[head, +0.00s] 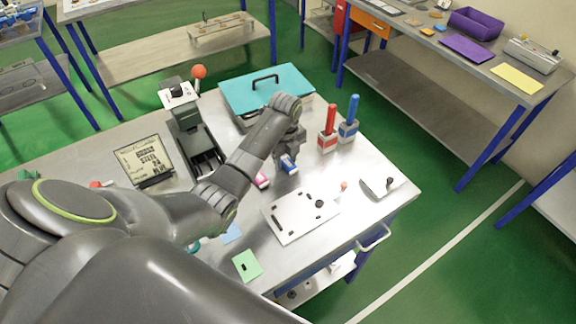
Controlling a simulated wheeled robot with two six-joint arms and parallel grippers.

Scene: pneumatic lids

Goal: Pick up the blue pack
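A small blue-and-white pack (289,165) is on the grey table, directly below the end of my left arm. My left gripper (288,154) points down at it. The fingers are small and partly hidden by the wrist, so I cannot tell whether they are open or closed on the pack, or whether the pack is lifted. A pink pack (262,180) lies just to the left, partly covered by my forearm. My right gripper is not in view.
A teal case (243,98) stands behind my wrist. Red-handled (328,140) and blue-handled (348,129) upright tools stand to the right. A white plate (291,222) with dark holes lies in front. A grey press-like device (190,130) stands left.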

